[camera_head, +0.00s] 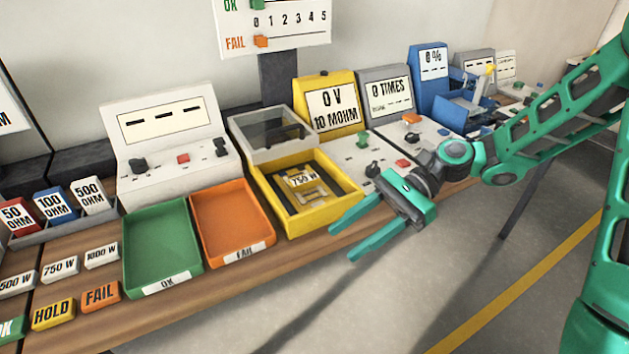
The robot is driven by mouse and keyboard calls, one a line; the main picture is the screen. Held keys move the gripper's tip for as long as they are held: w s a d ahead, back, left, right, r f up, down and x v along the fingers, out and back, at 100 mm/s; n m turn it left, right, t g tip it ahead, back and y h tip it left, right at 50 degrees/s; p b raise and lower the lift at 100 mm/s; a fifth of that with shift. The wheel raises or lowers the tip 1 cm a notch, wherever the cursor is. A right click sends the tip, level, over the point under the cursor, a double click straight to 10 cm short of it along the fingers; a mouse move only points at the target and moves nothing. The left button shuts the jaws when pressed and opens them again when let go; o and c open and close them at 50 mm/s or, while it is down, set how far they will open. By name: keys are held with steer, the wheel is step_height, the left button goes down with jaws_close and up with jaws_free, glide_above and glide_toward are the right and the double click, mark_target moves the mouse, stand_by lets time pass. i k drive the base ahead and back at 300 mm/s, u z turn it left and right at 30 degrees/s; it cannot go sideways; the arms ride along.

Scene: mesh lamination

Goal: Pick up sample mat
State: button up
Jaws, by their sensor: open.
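The sample mat (316,191) seems to be the dark, flat piece labelled "750 W" that lies inside the yellow box (348,194). It carries a lighter patch and a small label; its exact outline is hard to make out. The box stands open with its clear-windowed lid (273,135) raised behind it. My gripper (341,240) is open and empty. Its two green fingers point left, in front of and to the right of the box, apart from the mat.
A green OK tray (131,262) and an orange FAIL tray (198,212) stand left of the box. Meters and switch panels line the back, including the 0 V unit (329,87). Label blocks (100,294) lie at the front left. Open floor lies before the table.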

mark_target(305, 190)
steer(key=u, duration=0.05)
steer(key=i, duration=0.95)
